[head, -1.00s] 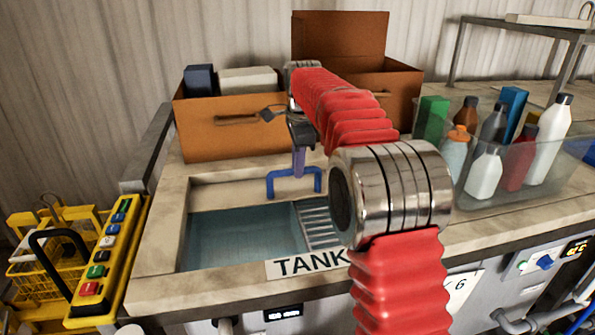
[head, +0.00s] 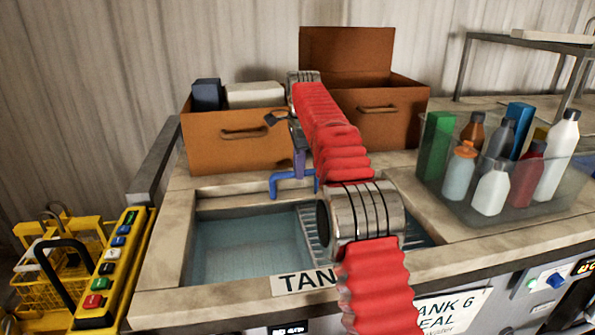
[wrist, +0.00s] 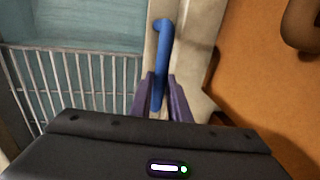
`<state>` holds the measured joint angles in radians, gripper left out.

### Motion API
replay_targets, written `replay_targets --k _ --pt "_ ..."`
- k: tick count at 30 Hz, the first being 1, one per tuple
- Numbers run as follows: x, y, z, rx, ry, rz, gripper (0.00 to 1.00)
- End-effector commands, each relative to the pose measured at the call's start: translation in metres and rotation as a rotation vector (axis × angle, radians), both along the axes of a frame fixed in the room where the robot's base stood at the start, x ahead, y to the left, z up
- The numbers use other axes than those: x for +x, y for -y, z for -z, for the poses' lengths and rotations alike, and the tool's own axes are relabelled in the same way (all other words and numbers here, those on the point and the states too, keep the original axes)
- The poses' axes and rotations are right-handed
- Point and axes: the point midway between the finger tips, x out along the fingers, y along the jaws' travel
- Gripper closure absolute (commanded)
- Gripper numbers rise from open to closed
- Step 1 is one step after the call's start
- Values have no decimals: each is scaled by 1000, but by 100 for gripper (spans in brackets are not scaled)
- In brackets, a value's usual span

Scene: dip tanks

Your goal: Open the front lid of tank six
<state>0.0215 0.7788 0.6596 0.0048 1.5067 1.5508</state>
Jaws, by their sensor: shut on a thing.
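Tank six has a wide opening with blue-green water (head: 245,248) and a metal grate on its right side; the label "TAN…" (head: 300,283) is on its front rim, partly hidden by my arm. A blue bar handle (head: 282,183) is at the back edge of the opening, next to a pale strip (head: 235,194). I cannot tell whether this strip is the front lid. My gripper (head: 299,172), with purple fingers, is shut on the handle. In the wrist view the blue handle (wrist: 162,45) runs between the fingers (wrist: 160,95), with the grate (wrist: 80,75) to the left.
Two brown boxes (head: 225,150) (head: 385,130) stand close behind the handle; the right one's flap is up. A clear bin of bottles (head: 465,200) stands right. A yellow button panel (head: 108,265) and basket (head: 45,270) are at left.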

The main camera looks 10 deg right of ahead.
Motion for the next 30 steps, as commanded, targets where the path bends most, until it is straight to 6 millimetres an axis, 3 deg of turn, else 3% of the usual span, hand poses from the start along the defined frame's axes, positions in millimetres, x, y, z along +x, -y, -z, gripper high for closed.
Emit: replay_targets --k 17,18,25,30 --pt "5 2 0 -5 1 2 100" --pt "5 2 0 -5 1 2 82" --pt "5 1 0 -3 0 1 66" --pt "5 0 0 -2 0 -1 65"
